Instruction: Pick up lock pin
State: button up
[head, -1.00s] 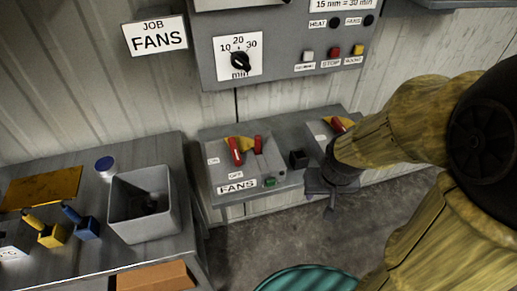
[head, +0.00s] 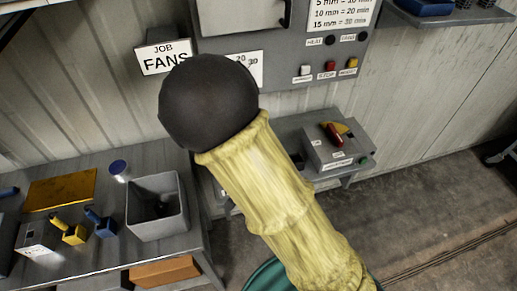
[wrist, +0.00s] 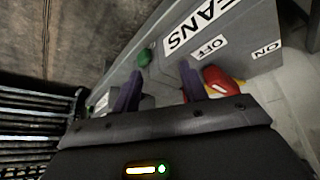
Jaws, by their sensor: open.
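I cannot make out a lock pin for certain in either view. In the wrist view, my gripper (wrist: 160,84) is open, with two dark purple fingers apart and nothing seen held between them. The fingers are over the grey FANS switch box (wrist: 236,56). A red switch handle (wrist: 217,82) on a yellow plate is just right of the right finger. A green button (wrist: 145,57) is beyond the left finger.
On the left bench (head: 85,260) are a grey bin (head: 157,227) with dark contents, a blue-lidded jar (head: 119,170) and small yellow and blue blocks. A control panel (head: 290,72) is on the wall.

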jog(key=s+a+r+m+t+h+p, duration=0.1)
jog(key=s+a+r+t+h+p, duration=0.1)
jog(key=a+r+t+h+p, duration=0.2)
jog(key=a+r+t+p, duration=0.1)
jog(key=a+r+t, duration=0.1)
jog(key=a+r, duration=0.1)
jog(key=shift+s+r+m+t+h, duration=0.2)
jog(key=shift+r+m+t+h, duration=0.1)
jog(key=shift+m+t, duration=0.1)
jog(key=shift+x, duration=3.6)
jog(key=shift+w+d+f+b, duration=0.25)
jog(key=shift+w+f+b, duration=0.2)
jog(key=shift+b, duration=0.1)
jog(key=shift+b+x, duration=0.7)
jog(key=shift+x, duration=1.15)
jog(key=shift+w+r, duration=0.15)
jog(key=shift+r, duration=0.05)
